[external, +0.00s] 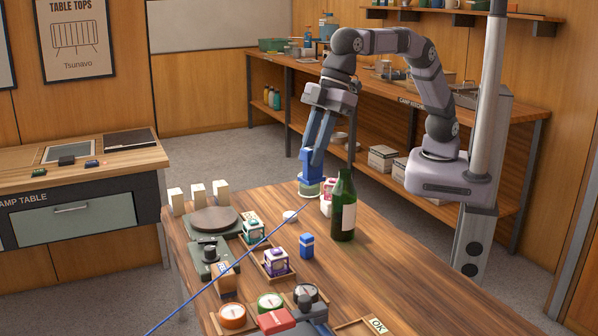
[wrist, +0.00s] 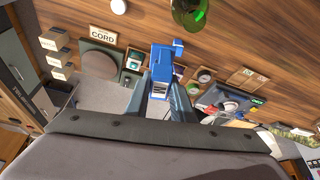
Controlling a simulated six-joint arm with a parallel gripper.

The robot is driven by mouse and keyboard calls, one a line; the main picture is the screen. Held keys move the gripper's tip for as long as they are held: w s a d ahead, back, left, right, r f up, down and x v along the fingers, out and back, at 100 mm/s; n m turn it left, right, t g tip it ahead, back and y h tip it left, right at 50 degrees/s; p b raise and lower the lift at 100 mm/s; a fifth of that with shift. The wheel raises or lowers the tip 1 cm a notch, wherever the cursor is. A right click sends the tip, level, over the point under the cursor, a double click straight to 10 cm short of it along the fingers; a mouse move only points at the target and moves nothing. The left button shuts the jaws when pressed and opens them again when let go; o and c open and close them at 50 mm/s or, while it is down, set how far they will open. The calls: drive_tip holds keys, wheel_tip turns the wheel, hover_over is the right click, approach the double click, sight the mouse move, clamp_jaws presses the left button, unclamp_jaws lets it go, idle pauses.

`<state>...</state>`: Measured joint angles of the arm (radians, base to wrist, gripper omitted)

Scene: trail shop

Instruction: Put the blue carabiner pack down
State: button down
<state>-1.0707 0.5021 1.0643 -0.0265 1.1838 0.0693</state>
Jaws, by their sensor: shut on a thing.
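My gripper (external: 312,148) is shut on a blue pack (external: 307,170), which I take to be the blue carabiner pack, at the far end of the wooden table (external: 430,290). In the wrist view the pack (wrist: 165,60) sits between my two fingers (wrist: 161,92), with a pale label on its near part. A round pale green item (external: 309,188) shows directly below the pack in the external view. I cannot tell whether the two touch.
A green bottle (external: 343,208) and a pink-and-white pack (external: 326,198) stand close right of my gripper. A small blue box (external: 307,245) stands nearer. A scale (external: 214,220), trays with packs, and round tins crowd the left side. The right side is mostly clear.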

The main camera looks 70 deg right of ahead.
drive_tip(key=s+a+n+b, duration=0.1)
drive_tip(key=s+a+n, duration=0.1)
drive_tip(key=s+a, duration=0.55)
drive_tip(key=shift+g, duration=0.3)
drive_tip(key=shift+s+d+f+b, duration=0.15)
drive_tip(key=shift+s+d+f, duration=0.1)
drive_tip(key=shift+f, duration=2.35)
drive_tip(key=shift+s+d+f+b, duration=0.15)
drive_tip(key=shift+s+d+f, duration=0.05)
drive_tip(key=shift+f, duration=2.45)
drive_tip(key=shift+s+d+f+b, duration=0.15)
drive_tip(key=shift+s+d+f, duration=0.1)
drive_tip(key=shift+f, duration=2.35)
drive_tip(key=shift+f, duration=0.25)
drive_tip(key=c, duration=1.5)
unclamp_jaws()
drive_tip(key=shift+c, duration=0.2)
drive_tip(key=shift+r, duration=0.1)
drive_tip(key=shift+r, duration=0.2)
drive_tip(key=v, duration=1.1)
drive_tip(key=shift+d+r, duration=0.25)
drive_tip(key=shift+o, duration=1.4)
